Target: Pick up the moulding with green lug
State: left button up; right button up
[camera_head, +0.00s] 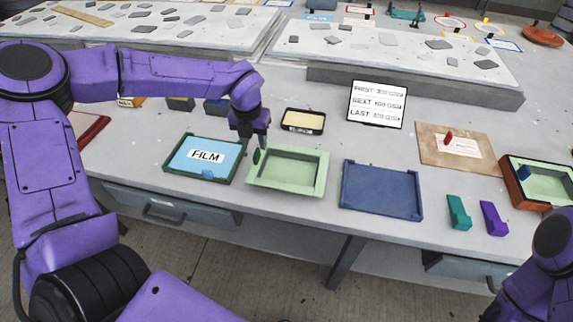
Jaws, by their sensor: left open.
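A pale green rectangular moulding (290,184) with a raised rim lies on the table, left of centre. A dark green lug (256,157) stands at its upper left edge. My left gripper (262,146) points down just above and beside this lug. It is open; whether its fingers straddle the lug I cannot tell. Another pale green moulding (548,184) with a blue lug (523,173) sits in an orange-brown mould (520,188) at the right. My right arm shows at the lower right corner, but its gripper is out of the frame.
A green-rimmed tray with a FILM sheet (205,156) lies close to the left. An empty blue tray (380,190) lies to the right, then teal (458,212) and purple (493,218) pieces. A dark-rimmed tray (303,121) and a text sign (377,104) stand behind.

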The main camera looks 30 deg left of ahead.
aim_at(257, 152)
pick_arm(q)
jog(key=f, duration=0.1)
jog(key=f+p, duration=0.1)
jog(key=f, duration=0.3)
jog(key=shift+w+f+p, duration=0.15)
jog(key=shift+w+p, duration=0.2)
jog(key=shift+w, duration=0.05)
jog(key=shift+a+f, duration=0.1)
jog(key=shift+f, duration=0.35)
grip_shut()
